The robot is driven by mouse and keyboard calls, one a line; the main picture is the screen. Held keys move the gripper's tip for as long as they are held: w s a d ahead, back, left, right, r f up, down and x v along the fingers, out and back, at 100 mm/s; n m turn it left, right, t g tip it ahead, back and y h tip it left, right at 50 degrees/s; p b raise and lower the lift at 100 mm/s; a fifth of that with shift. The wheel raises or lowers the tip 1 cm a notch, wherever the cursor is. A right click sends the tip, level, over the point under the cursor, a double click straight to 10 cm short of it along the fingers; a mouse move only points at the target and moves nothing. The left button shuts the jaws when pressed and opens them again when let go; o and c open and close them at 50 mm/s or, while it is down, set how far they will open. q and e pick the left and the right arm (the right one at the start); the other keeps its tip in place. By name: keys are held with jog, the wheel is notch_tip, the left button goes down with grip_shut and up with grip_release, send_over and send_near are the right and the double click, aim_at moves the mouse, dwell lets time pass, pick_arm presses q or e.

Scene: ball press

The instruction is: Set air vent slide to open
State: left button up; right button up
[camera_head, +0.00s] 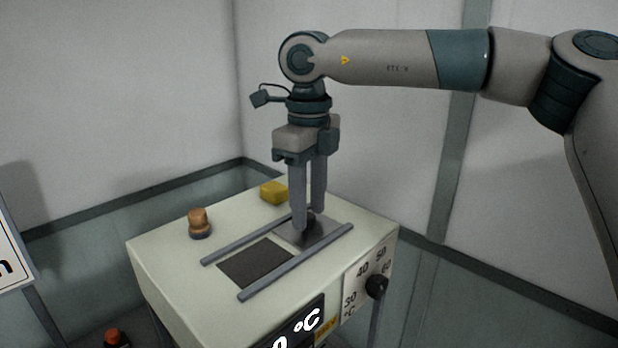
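The air vent slide is a grey metal plate (322,238) between two parallel rails (297,261) on top of a cream box. It sits at the rear right part of the rails. A dark rectangular vent area (256,264) lies uncovered at the front left part of the rails. My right gripper (309,224) points straight down over the plate, with its fingertips at a small dark knob on it. The fingers hide part of the knob, and I cannot tell whether they grip it. My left gripper is not in view.
The cream box (165,262) also bears an orange-brown knob (199,222) and a yellow block (273,192). A black dial (376,286) and a temperature display (298,326) are on its front. A red-topped object (113,336) is at the lower left. Walls stand close behind.

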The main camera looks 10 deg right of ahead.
aim_at(309, 213)
jog(key=shift+r, duration=0.45)
notch_tip(309, 213, up, 16)
jog(key=b, duration=0.3)
jog(key=shift+d+r, duration=0.15)
jog(key=shift+r, duration=0.05)
